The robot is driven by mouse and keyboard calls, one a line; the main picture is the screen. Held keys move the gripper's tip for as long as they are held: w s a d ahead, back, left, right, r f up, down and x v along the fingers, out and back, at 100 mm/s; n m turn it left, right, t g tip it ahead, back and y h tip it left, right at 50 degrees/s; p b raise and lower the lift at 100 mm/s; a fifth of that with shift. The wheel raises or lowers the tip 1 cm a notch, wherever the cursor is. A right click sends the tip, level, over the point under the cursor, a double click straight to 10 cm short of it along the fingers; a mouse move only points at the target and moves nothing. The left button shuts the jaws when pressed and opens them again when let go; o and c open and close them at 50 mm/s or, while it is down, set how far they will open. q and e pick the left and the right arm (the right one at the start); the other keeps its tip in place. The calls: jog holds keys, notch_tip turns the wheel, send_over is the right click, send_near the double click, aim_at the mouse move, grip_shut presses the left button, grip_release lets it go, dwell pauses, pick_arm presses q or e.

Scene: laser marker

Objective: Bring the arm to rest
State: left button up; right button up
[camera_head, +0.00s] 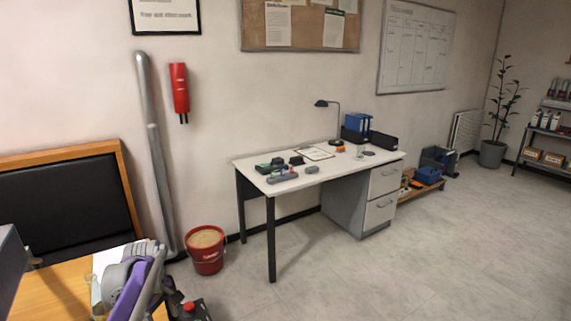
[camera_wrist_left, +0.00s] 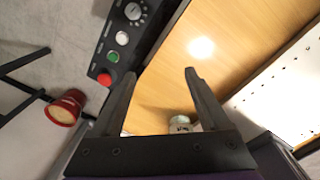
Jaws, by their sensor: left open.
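My left arm (camera_head: 130,285), grey and purple, reaches over the wooden table at the lower left of the head view. In the left wrist view my left gripper (camera_wrist_left: 160,72) is open, its two dark fingers apart with nothing held between them. Beyond the fingers is a wooden tabletop (camera_wrist_left: 168,88). A small pale round item (camera_wrist_left: 182,122) shows just past the gripper's base, partly hidden by it. A black control panel (camera_wrist_left: 127,32) with a dial, buttons and a red knob lies beside the left finger. My right gripper is not in view.
A white perforated plate (camera_wrist_left: 285,95) lies to the right in the wrist view. A red bucket (camera_head: 206,262) stands on the floor near the wooden table. A white desk (camera_head: 335,172) with a lamp and small items stands against the wall.

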pick_arm(q)
jog(key=s+d+r+m+t+p, duration=0.1)
jog(key=s+d+r+m+p, duration=0.3)
jog(key=s, duration=0.3)
jog(key=s+d+r+m+t+p, duration=0.1)
jog(key=s+d+r+m, duration=0.25)
jog(key=s+d, duration=0.25)
jog(key=s+d+f+m+t+p, duration=0.1)
jog(key=s+m, duration=0.5)
jog(key=s, duration=0.7)
jog(key=d+t+p, duration=0.1)
jog(key=d+p, duration=0.1)
jog(key=d, duration=0.1)
jog(key=shift+t+p, duration=0.4)
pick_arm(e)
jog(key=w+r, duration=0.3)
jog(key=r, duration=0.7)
